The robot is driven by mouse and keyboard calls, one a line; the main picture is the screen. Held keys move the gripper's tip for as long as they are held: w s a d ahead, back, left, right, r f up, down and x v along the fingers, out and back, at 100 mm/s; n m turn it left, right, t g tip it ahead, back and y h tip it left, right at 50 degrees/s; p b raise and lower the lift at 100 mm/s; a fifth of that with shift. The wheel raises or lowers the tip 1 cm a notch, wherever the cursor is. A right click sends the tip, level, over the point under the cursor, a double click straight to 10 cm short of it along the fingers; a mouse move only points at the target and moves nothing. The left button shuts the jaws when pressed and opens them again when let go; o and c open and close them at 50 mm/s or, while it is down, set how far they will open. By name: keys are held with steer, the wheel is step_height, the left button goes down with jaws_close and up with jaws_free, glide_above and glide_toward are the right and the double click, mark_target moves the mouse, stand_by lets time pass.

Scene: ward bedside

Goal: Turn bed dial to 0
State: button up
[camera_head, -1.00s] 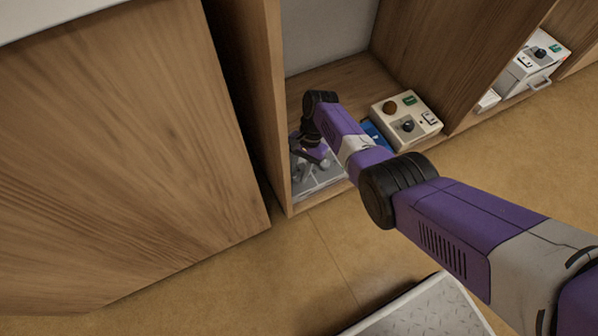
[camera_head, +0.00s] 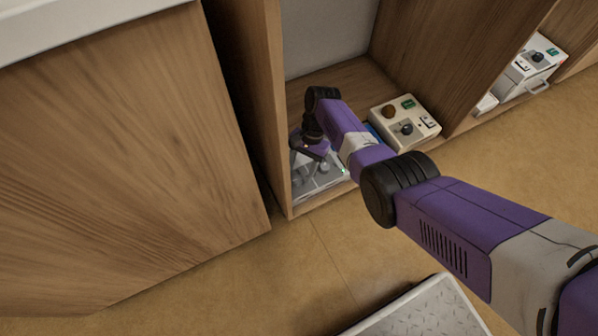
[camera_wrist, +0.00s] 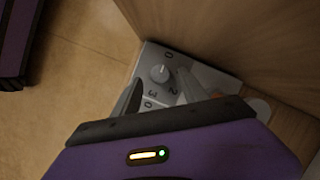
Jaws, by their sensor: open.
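A grey panel (camera_head: 325,187) lies on the cubby floor at the left, partly hidden by my arm. In the wrist view the panel (camera_wrist: 150,54) bears a round grey dial (camera_wrist: 159,73) with dark digits around it. A 0 shows above the dial, and a 2 and a 3 show below it, with another 0 lower down. The dial's pointer setting is too small to tell. My gripper (camera_wrist: 160,92) is open over the panel, its fingers on either side of the lower part of the dial view; contact cannot be told. My gripper (camera_head: 312,167) also shows in the head view.
A beige control box (camera_head: 405,121) with a brown knob, black dial and green switch stands right of my arm. Another white box (camera_head: 530,65) sits in the far right cubby. Wooden walls (camera_head: 272,100) close in the cubby's sides.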

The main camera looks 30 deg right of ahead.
steer(key=p+v, duration=0.2)
steer(key=v, duration=0.3)
steer(key=shift+w+r, duration=0.1)
steer(key=shift+r, duration=0.05)
